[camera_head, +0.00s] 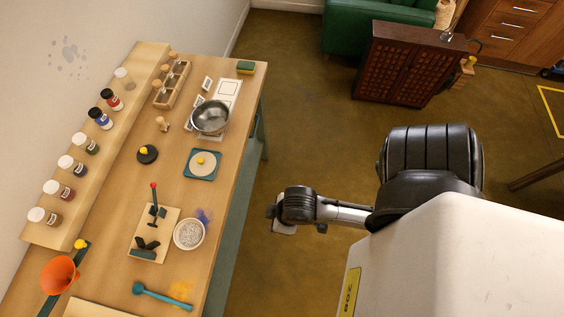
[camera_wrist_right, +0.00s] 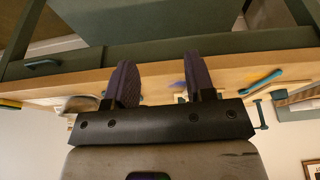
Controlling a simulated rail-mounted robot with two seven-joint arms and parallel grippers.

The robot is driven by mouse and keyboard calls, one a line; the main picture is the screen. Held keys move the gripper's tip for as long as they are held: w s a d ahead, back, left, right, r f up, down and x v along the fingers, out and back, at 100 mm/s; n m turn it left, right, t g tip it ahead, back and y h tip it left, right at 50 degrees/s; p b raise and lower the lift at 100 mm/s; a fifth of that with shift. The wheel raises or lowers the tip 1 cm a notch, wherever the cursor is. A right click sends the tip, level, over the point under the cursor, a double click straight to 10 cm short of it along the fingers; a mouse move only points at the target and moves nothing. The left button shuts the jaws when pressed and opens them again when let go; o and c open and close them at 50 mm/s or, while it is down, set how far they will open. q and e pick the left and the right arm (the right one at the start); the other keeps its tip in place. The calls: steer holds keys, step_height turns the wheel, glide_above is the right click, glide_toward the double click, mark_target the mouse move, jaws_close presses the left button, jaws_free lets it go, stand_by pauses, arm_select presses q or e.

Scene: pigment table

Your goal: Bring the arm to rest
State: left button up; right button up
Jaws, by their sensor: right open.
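My right arm extends over the floor at the right of the table in the head view. Its gripper (camera_head: 272,212) is small there and its fingers are hard to make out. In the right wrist view my right gripper (camera_wrist_right: 162,82) is open, with two dark fingers apart and nothing held between them. The wooden table (camera_head: 222,165) is beyond the fingers, and its edge (camera_wrist_right: 75,85) crosses the wrist view, which looks upside down. My left gripper is in neither view.
The table holds a steel bowl (camera_head: 211,117), a white bowl of grey grains (camera_head: 189,234), an orange funnel (camera_head: 60,274), a teal tool (camera_head: 160,296) and several jars on a raised shelf (camera_head: 50,234). A dark wooden cabinet (camera_head: 405,62) stands at the back. Floor beside the table is clear.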

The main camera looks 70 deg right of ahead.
steer(key=shift+s+d+r, duration=0.2)
steer(key=shift+s+d, duration=0.1)
steer(key=shift+s, duration=0.25)
step_height(320, 180, up, 24)
steer(key=p, duration=2.4)
step_height(320, 180, down, 44)
steer(key=b, duration=4.4)
